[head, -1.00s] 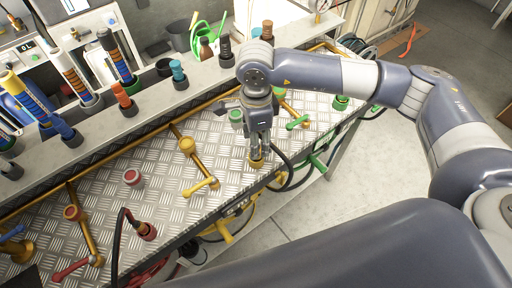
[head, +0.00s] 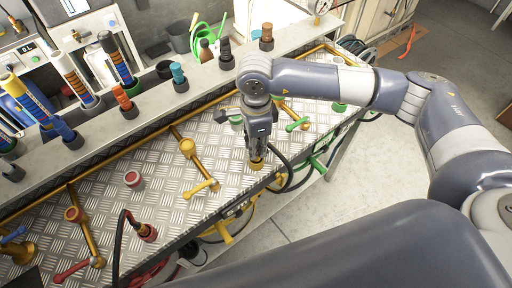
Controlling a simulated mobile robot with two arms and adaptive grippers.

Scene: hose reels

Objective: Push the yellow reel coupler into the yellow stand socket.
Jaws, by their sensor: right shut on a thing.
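My right gripper (head: 256,153) points down at the front part of the metal treadplate bench. It is shut on the yellow reel coupler, which is mostly hidden between the fingers. A black hose (head: 287,166) curves from there over the front edge. A yellow ring-shaped fitting, the yellow stand socket (head: 257,165), shows right under the fingertips on the plate. The coupler is at the socket, in line with it as far as I can see; how deep it sits is hidden. My left gripper is not in view.
A yellow valve handle (head: 202,187) and yellow pipe stand left of the gripper. A green handle (head: 298,124) is to the right. A red coupler (head: 147,232) with a hose and a red-rimmed cap (head: 133,179) are farther left. Several bottles and tubes line the back ledge.

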